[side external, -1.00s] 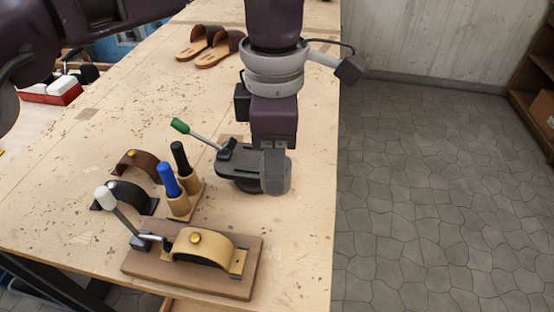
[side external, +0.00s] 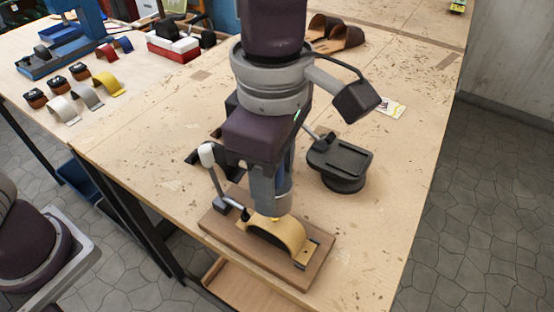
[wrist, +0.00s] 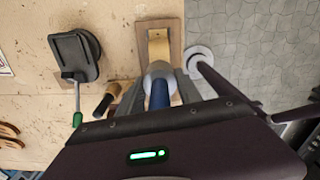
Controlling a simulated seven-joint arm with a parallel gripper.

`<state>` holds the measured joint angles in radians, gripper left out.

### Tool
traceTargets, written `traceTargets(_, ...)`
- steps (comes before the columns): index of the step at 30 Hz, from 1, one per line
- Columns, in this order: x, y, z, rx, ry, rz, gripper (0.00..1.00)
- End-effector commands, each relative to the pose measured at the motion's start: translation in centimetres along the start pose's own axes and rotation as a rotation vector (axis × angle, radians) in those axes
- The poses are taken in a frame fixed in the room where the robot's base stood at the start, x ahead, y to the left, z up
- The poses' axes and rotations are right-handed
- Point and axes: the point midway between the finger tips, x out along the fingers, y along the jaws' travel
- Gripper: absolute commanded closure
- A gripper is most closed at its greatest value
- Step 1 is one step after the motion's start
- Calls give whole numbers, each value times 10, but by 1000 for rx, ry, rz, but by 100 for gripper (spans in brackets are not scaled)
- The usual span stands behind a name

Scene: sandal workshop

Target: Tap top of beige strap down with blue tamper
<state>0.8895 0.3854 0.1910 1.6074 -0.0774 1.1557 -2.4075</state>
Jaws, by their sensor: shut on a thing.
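My gripper (side external: 272,200) points down over the wooden fixture board (side external: 225,232). In the wrist view, my gripper (wrist: 160,88) is shut on the blue tamper (wrist: 160,97), held by its blue handle with its pale round head away from the camera. The beige strap (side external: 284,233) arches over the board, directly below my gripper. In the wrist view, the strap (wrist: 158,48) extends from beyond the tamper head. The fingers hide most of the tamper in the side view. I cannot tell whether its head touches the strap.
A white-knobbed lever (side external: 208,158) stands beside the strap, close to my gripper. A black swivel stand (side external: 340,162) is at the right. A black-handled tool (wrist: 107,98) stands nearby. Sandals (side external: 346,37) lie at the back. The right table edge is close.

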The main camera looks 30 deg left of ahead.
Motion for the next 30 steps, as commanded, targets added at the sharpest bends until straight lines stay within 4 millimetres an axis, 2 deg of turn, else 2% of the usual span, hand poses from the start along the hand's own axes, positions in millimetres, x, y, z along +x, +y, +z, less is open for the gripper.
traceTargets(16,4,0,0,-1,0,-1,100)
traceTargets(20,38,-1,-1,-2,5,-5,100)
traceTargets(23,29,0,1,-1,-3,1,100)
traceTargets(27,7,1,1,0,-3,2,100)
traceTargets(30,3,0,0,0,-1,-1,100)
